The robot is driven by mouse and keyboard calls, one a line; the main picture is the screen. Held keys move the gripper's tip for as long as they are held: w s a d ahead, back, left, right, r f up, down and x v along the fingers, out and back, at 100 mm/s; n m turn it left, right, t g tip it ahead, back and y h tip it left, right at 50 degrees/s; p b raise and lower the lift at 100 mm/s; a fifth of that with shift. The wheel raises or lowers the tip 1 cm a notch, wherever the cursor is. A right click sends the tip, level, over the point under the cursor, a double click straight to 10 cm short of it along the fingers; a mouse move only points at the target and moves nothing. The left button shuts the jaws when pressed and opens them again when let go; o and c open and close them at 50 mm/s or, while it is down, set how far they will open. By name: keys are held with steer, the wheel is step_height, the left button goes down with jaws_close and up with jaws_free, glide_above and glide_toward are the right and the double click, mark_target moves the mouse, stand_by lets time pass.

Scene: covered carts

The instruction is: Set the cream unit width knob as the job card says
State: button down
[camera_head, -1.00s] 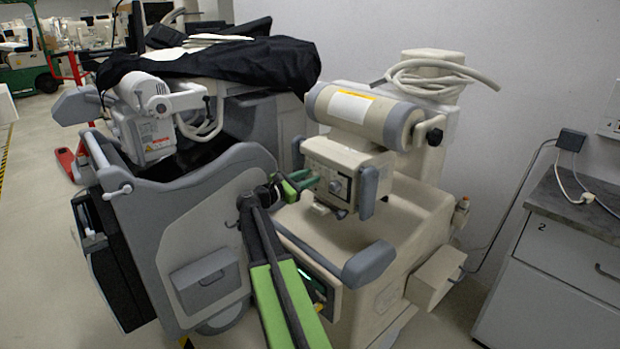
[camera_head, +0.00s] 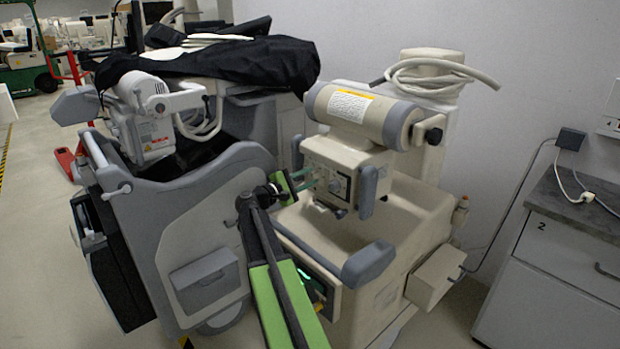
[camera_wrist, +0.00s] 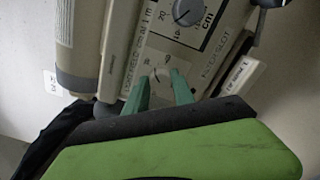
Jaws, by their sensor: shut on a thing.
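The cream unit (camera_head: 400,225) stands at centre right, with a control box (camera_head: 345,160) under its cylinder. A round dial (camera_head: 337,186) is on the box face; in the wrist view its dark knob (camera_wrist: 187,12) has numbers and "cm" around it. My gripper (camera_head: 309,181) is at the left part of that face. In the wrist view its green fingertips (camera_wrist: 163,80) are shut on a small knob, mostly hidden, by a pale plate with small marks. The dial is outside the fingers. A white sheet (camera_head: 348,105) lies on the cylinder, its text too small to read.
A grey cart (camera_head: 200,220) under a black cover (camera_head: 230,65) stands close on the left. A blue-grey handle (camera_head: 368,263) juts out below the box. A cabinet (camera_head: 560,265) stands at right, with clear floor between it and the unit.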

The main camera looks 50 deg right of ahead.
steer(key=shift+s+a+f+m, duration=0.1)
steer(key=shift+m, duration=0.7)
steer(key=shift+s+a+f+m, duration=0.1)
steer(key=shift+m, duration=0.7)
steer(key=shift+d, duration=0.1)
steer(key=c, duration=1.1)
jaws_free()
steer(key=shift+w+r, duration=0.1)
steer(key=shift+o, duration=0.2)
steer(key=w+a, duration=0.1)
steer(key=a, duration=1.6)
steer(key=shift+w+a, duration=0.15)
steer(key=shift+a, duration=0.1)
